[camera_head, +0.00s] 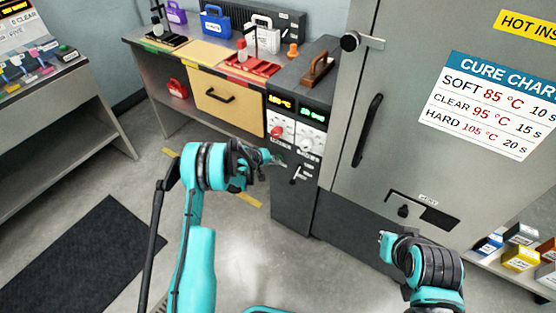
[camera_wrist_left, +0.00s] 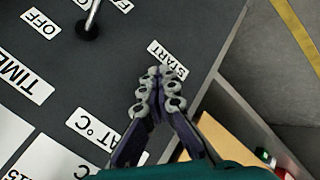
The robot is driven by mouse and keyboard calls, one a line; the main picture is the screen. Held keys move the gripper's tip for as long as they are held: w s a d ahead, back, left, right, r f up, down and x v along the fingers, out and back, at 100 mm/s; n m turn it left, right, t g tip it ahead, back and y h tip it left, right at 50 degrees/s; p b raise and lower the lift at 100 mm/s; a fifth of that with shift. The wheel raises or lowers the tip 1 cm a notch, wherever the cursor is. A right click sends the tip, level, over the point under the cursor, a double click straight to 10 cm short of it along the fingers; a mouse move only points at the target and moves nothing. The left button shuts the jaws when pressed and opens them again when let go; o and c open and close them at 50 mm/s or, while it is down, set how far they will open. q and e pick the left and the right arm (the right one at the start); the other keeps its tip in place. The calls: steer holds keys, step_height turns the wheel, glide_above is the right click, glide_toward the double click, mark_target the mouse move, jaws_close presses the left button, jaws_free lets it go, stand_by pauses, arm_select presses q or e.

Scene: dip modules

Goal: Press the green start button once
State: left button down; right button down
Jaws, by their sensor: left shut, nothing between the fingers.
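My left gripper (camera_head: 273,157) reaches from the left to the front of the dark control panel (camera_head: 293,205). In the left wrist view, the same gripper (camera_wrist_left: 160,88) is shut and empty, its fingertips together just below the START label (camera_wrist_left: 167,60). The green start button itself is not seen there; the fingers appear to cover that spot. I cannot tell whether the fingertips touch the panel. My right gripper (camera_head: 387,243) is low at the right, in front of the grey cabinet, and its fingers are not clear.
A switch lever (camera_wrist_left: 88,28) stands near the OFF label. A grey cabinet (camera_head: 402,75) with a handle is right of the panel. A bench (camera_head: 200,55) with a drawer (camera_head: 228,98) stands at the left. Open floor (camera_head: 235,265) lies in front.

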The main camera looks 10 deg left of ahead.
arm_select(q)
steer(key=shift+s+a, duration=0.2)
steer(key=shift+s, duration=0.3)
steer(key=shift+s+a, duration=0.15)
steer(key=shift+s, duration=0.3)
steer(key=s, duration=0.1)
steer(key=s+a, duration=0.1)
steer(key=s, duration=0.2)
steer(key=shift+s+a, duration=0.35)
stand_by(0.5)
